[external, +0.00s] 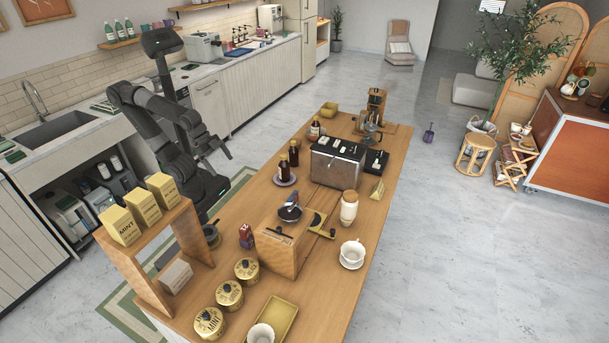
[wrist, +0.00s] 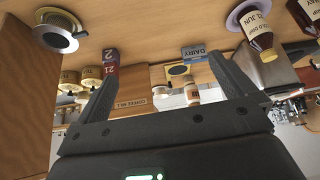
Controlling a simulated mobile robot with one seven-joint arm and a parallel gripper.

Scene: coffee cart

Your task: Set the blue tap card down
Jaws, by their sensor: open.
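I cannot make out the blue tap card for certain in either view. A small black card terminal (external: 376,162) sits beside the dark boxy machine (external: 338,161). A small blue-and-white piece (external: 292,199) stands by a round black dish; a blue-and-white DAIRY label (wrist: 194,52) shows beyond the fingers.
Dark bottles (external: 293,153) stand on the counter near my gripper and show inverted in the wrist view (wrist: 262,35). A red-purple block (external: 246,236), gold tins (external: 229,294) and a wooden shelf (external: 115,250) occupy the near left. A white cup (external: 352,252) stands at the right edge.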

